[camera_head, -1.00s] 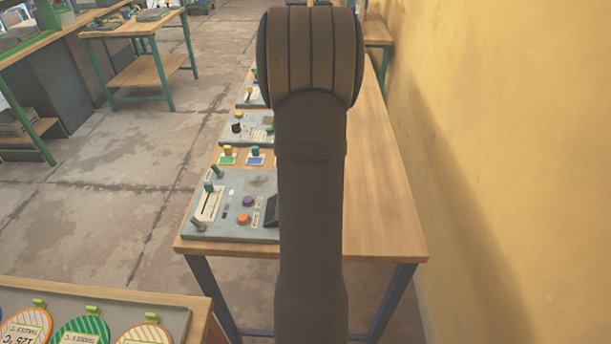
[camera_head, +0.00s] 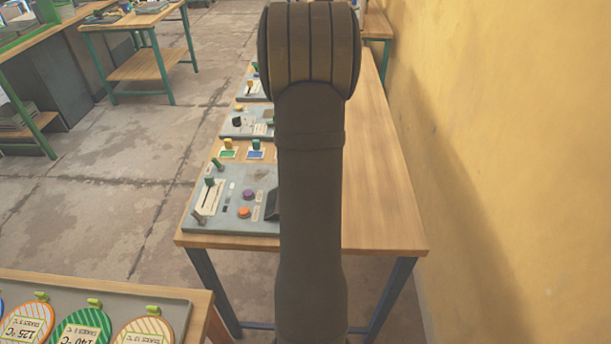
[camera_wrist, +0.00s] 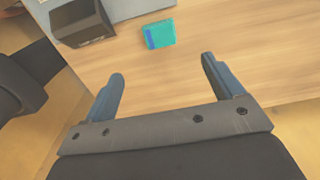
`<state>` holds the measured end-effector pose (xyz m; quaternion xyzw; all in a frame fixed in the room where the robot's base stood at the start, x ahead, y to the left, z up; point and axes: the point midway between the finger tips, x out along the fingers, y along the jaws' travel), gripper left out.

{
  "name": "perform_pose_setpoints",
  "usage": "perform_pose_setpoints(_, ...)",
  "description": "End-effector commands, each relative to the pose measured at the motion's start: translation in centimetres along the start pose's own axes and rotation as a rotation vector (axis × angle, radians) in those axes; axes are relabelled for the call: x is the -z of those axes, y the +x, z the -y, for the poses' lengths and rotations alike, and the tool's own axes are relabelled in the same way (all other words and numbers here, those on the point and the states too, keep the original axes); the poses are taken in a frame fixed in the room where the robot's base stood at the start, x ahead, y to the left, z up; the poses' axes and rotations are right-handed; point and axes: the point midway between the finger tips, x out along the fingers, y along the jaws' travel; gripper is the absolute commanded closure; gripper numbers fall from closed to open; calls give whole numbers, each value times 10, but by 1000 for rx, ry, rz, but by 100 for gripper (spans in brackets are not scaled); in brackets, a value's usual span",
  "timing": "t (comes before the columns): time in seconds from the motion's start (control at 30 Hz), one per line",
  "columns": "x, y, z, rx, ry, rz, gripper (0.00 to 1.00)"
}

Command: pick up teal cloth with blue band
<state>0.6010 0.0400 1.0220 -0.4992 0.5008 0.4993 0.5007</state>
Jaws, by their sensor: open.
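The teal cloth with a blue band (camera_wrist: 160,34) lies on the wooden table top (camera_wrist: 235,60) in the wrist view. Its blue band runs along its left side. My gripper (camera_wrist: 164,70) is open and empty, with its two fingers pointing toward the cloth. The cloth is beyond the fingertips, roughly between their lines and a little left of centre. In the head view the cloth cannot be seen, and my arm covers the middle of the table.
A grey control panel (camera_head: 240,185) with levers and coloured knobs stands on the table's left side. A dark box (camera_wrist: 82,25) is left of the cloth. The table's right half (camera_head: 385,200) is bare, near a yellow wall (camera_head: 500,150). Round temperature discs (camera_head: 80,328) lie at lower left.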

Motion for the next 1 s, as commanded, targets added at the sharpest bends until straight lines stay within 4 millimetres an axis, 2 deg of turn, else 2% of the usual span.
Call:
perform_pose_setpoints(0.03,0,13,-1,-5,0,0,15)
perform_pose_setpoints(0.2,0,50,-1,-4,-1,0,15)
perform_pose_setpoints(0.4,1,86,-1,-3,-2,0,15)
perform_pose_setpoints(0.67,2,104,0,-1,-2,0,15)
perform_pose_setpoints(0.9,6,139,-2,-2,-3,0,15)
perform_pose_setpoints(1.0,6,147,-2,-1,-3,0,15)
